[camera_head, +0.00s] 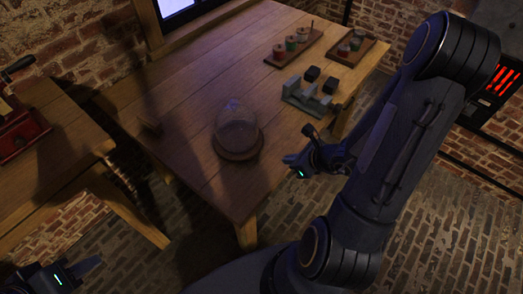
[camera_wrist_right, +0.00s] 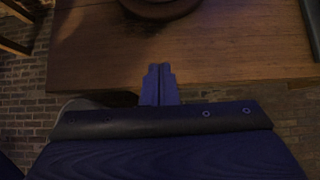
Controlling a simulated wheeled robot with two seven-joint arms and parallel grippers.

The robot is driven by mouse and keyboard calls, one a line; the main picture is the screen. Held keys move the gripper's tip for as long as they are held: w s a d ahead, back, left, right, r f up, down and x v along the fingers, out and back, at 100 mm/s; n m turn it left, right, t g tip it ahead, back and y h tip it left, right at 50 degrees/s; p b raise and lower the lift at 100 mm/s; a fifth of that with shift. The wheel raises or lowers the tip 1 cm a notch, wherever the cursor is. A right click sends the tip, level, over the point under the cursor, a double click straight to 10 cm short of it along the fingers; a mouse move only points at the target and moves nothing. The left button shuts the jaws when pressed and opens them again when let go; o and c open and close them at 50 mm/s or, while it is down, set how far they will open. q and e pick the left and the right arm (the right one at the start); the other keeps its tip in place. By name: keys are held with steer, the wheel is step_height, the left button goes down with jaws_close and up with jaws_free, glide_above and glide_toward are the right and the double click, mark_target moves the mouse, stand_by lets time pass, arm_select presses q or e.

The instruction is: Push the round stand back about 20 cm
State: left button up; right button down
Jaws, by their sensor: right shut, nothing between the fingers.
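The round stand (camera_head: 238,156) is a brown wooden disc near the front edge of the table, with a clear glass dome (camera_head: 237,126) over it. Its dark edge also shows at the top of the right wrist view (camera_wrist_right: 160,10). My right gripper (camera_head: 290,159) is shut and empty, to the right of the stand and apart from it, by the table's edge. Its closed fingers (camera_wrist_right: 160,84) point toward the stand in the right wrist view. My left gripper (camera_head: 88,265) is at the bottom left, away from the table; its finger opening is unclear.
The wooden table (camera_head: 190,110) has free room behind the stand. A grey rack (camera_head: 307,98) with dark blocks stands to the right. Two trays with small jars, one long (camera_head: 292,46) and one short (camera_head: 350,47), lie at the back.

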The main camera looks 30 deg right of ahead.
mark_target(256, 154)
steer(key=b+x, duration=0.1)
steer(key=x, duration=0.8)
steer(key=shift+a, duration=0.15)
steer(key=shift+w+a+r+p, duration=0.1)
steer(key=shift+w+a+p, duration=0.1)
steer(key=shift+w, duration=0.35)
steer(key=shift+w+a+r+p, duration=0.1)
steer(key=shift+w+a, duration=0.15)
steer(key=shift+w, duration=0.35)
steer(key=shift+w+a+f, duration=0.1)
steer(key=shift+w+a, duration=0.2)
steer(key=shift+w, duration=0.35)
